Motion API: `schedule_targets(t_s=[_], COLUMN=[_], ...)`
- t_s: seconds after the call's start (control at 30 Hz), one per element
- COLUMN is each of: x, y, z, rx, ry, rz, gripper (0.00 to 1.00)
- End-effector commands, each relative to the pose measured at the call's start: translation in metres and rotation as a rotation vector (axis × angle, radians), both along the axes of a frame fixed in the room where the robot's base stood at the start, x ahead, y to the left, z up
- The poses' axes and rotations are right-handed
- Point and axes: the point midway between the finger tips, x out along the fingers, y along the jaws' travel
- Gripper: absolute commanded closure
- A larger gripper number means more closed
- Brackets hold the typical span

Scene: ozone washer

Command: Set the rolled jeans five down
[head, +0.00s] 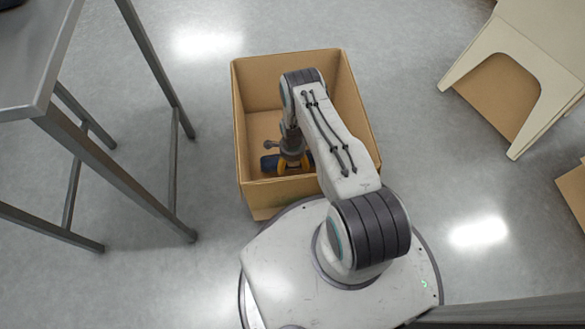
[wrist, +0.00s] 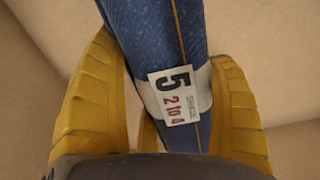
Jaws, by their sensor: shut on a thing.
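The rolled jeans five are a dark blue denim roll (wrist: 155,35) with a pale band and a white tag (wrist: 175,95) reading "5" and "2 to 4". In the head view the roll (head: 268,164) shows low inside an open cardboard box (head: 252,95), near its front wall. My gripper (head: 292,166) reaches down into the box and is shut on the roll. In the wrist view its yellow fingers (wrist: 165,125) press on both sides of the roll near the tag. I cannot tell whether the roll touches the box floor.
A metal table (head: 40,60) with grey legs stands at the left. A beige stand (head: 535,60) with brown cardboard under it is at the upper right. Another cardboard piece (head: 573,195) shows at the right edge. The floor around the box is mostly clear.

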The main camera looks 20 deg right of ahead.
Motion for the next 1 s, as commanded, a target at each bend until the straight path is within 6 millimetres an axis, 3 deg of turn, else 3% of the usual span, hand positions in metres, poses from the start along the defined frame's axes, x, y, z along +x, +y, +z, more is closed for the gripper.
schedule_targets(t_s=[0.4,0.87,0.9,1.0], x=[0.001,0.001,0.000,0.000], y=[0.000,0.000,0.000,0.000], z=[-0.037,-0.041,-0.039,-0.039], rx=[-0.001,-0.001,0.000,0.000], ry=[-0.002,-0.002,-0.001,-0.001], rz=[0.001,0.001,0.001,0.001], gripper=[0.56,0.56,0.16,0.07])
